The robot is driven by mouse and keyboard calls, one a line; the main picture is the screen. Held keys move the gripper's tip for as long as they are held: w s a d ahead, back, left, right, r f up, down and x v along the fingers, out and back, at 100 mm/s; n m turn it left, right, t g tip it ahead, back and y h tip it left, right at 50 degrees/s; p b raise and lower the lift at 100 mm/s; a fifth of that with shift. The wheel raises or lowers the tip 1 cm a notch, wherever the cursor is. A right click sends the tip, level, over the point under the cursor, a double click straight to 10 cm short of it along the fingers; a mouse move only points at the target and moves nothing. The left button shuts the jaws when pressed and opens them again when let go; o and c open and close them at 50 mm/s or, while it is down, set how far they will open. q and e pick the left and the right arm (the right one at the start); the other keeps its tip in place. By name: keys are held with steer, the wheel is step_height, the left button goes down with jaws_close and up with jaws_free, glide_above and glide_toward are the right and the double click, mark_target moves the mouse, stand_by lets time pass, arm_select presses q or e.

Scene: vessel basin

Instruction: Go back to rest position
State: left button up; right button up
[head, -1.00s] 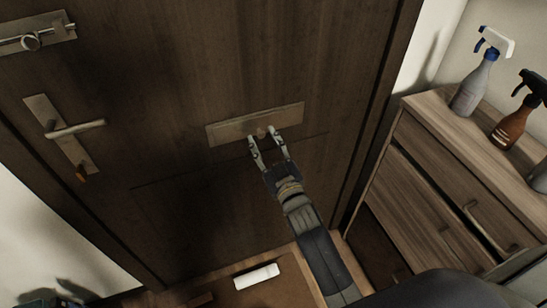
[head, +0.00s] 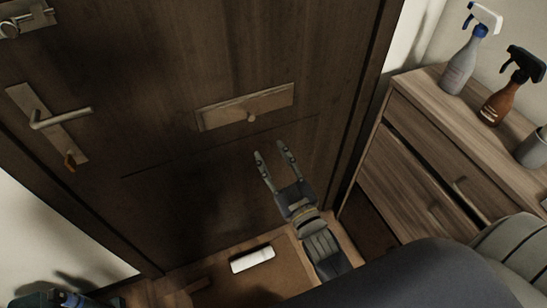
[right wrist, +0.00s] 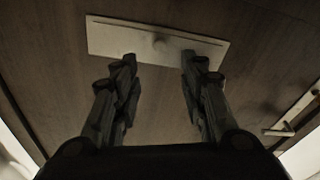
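My right gripper (head: 270,150) is open and empty in the head view. Its two fingers are spread in front of the brown door (head: 190,190), below the metal plate (head: 225,113) with a small knob (head: 252,118). The fingertips are apart from the knob. In the right wrist view, my right gripper (right wrist: 158,62) shows both fingers apart, with the plate (right wrist: 110,38) and its knob (right wrist: 160,43) beyond them. I cannot make out my left gripper in either view.
A door handle (head: 62,118) and a latch (head: 25,22) are on the door's left. A wooden cabinet (head: 425,170) at right bears a grey spray bottle (head: 461,68), a brown one (head: 499,103) and a grey cup (head: 533,150). A white item (head: 252,259) lies on the floor below.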

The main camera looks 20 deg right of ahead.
steer(key=s+f+g, duration=0.3)
steer(key=s+f, duration=0.1)
steer(key=f, duration=0.8)
steer(key=s+a+f+g, duration=0.1)
steer(key=s+f+g, duration=0.25)
steer(key=f, duration=0.85)
steer(key=s+f+g, duration=0.3)
steer(key=s+f, duration=0.2)
steer(key=f, duration=0.8)
steer(key=s+d+f+g, duration=0.2)
steer(key=s+f, duration=0.3)
steer(key=s, duration=0.4)
steer(key=s+d+f+m+g+h, duration=0.1)
steer(key=s+f+g, duration=0.3)
steer(key=s, duration=0.5)
steer(key=s+d+f+g, duration=0.3)
steer(key=s+f, duration=0.4)
steer(key=s, duration=0.3)
steer(key=shift+d+f, duration=0.25)
steer(key=shift+d, duration=0.1)
